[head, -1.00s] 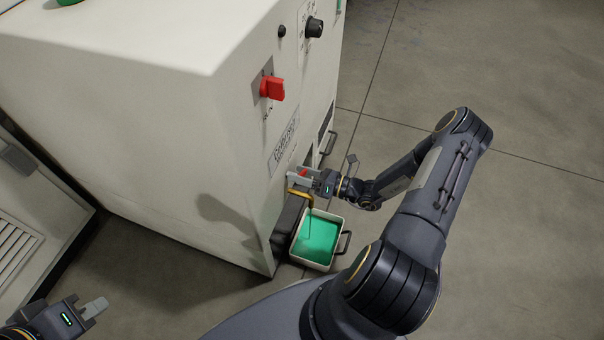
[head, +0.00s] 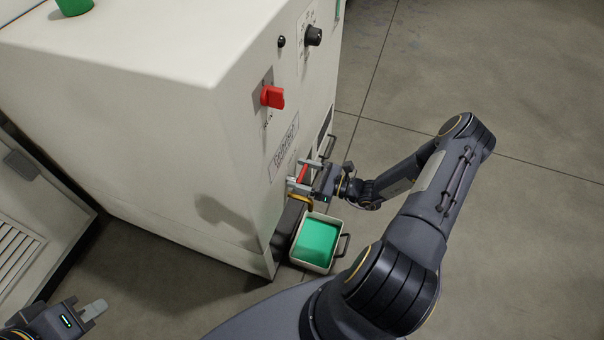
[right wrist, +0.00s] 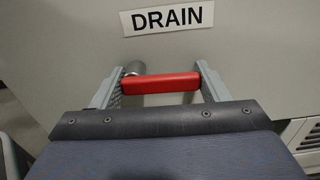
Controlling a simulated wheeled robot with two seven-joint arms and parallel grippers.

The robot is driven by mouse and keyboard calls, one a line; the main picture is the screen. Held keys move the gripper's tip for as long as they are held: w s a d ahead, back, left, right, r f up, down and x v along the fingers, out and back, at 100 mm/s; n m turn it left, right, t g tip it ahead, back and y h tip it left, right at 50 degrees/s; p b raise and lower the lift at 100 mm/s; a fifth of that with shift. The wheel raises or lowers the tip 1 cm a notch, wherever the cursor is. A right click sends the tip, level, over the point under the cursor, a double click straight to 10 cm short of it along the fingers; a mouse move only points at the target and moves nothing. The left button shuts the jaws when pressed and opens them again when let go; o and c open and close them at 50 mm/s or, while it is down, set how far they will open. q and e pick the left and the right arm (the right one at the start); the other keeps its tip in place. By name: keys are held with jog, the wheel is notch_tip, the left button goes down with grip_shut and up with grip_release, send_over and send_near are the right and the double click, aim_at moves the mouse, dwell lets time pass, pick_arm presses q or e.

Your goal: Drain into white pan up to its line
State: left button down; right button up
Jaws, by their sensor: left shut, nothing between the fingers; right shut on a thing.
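The white pan (head: 308,267) stands on the floor against the machine's lower side, holding green liquid (head: 316,243); I cannot make out its line. The brass spout (head: 302,199) sits above the pan's back edge, and no stream shows under it. The red drain handle (right wrist: 160,83) is under the DRAIN label (right wrist: 168,18) in the right wrist view, and it also shows in the head view (head: 303,174). My right gripper (right wrist: 160,84) is shut on this handle, one finger at each end. My left gripper (head: 104,307) is shut and empty, low at the left.
The off-white machine (head: 140,130) fills the left and middle. Its front has a red switch (head: 272,96) and a black knob (head: 313,36). A green can (head: 74,6) stands on top. A louvred panel (head: 15,250) is at far left. The floor at right is clear.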

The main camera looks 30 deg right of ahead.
dwell(0.6)
jog(key=o, duration=1)
jog(key=shift+c, duration=0.2)
jog(key=p+v, duration=0.1)
jog(key=v, duration=0.7)
jog(key=shift+w, duration=0.1)
